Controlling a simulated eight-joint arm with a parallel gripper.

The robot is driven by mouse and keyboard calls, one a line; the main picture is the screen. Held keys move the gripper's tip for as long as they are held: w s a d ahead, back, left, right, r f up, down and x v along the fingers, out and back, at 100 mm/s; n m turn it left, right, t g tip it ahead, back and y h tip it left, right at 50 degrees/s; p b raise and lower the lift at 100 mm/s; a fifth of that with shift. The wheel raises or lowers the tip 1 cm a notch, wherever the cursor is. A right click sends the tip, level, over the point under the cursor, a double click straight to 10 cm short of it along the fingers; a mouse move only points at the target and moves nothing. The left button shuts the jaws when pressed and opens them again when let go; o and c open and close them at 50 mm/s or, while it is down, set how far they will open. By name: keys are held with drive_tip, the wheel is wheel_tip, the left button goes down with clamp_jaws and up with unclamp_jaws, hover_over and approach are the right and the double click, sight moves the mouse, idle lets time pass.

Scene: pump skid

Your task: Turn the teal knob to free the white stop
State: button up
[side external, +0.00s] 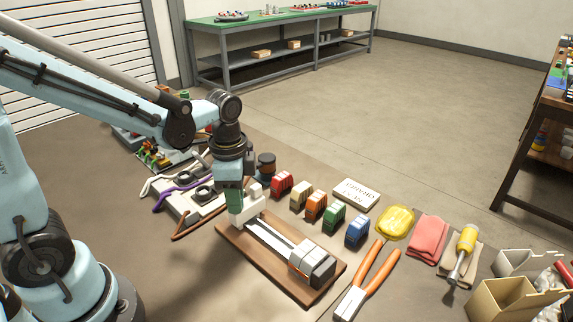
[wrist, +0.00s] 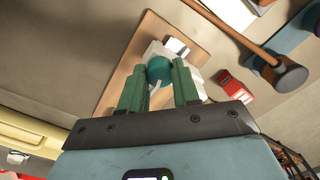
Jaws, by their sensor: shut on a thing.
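The teal knob (wrist: 160,69) shows in the wrist view between the two green fingers of my gripper (wrist: 158,76), which is shut on it. In the side view my gripper (side external: 235,203) points down at the left end of a wooden board (side external: 262,260), and the knob is hidden there. A white housing (side external: 246,211) sits under the fingers; a small pale block (side external: 256,191) shows beside them. I cannot tell for sure which white part is the stop. A light rail (side external: 277,236) runs along the board to a white, orange and dark block (side external: 314,260) at its right end.
Red (side external: 282,184), tan, orange, green and blue (side external: 357,230) blocks stand close behind the board. A hammer (wrist: 283,76) lies near the fingers. Pliers (side external: 368,280) lie right of the board. Cables and a pale fixture (side external: 187,209) are at left.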

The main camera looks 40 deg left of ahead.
drive_tip(key=n, duration=1)
drive_tip(key=shift+n, duration=0.4)
drive_tip(key=shift+w+n, duration=0.1)
drive_tip(key=shift+n, duration=1.6)
drive_tip(key=o, duration=1.1)
drive_tip(key=shift+c, duration=0.2)
drive_tip(key=shift+r, duration=0.1)
wheel_tip(320, 180, up, 12)
drive_tip(key=shift+d, duration=0.15)
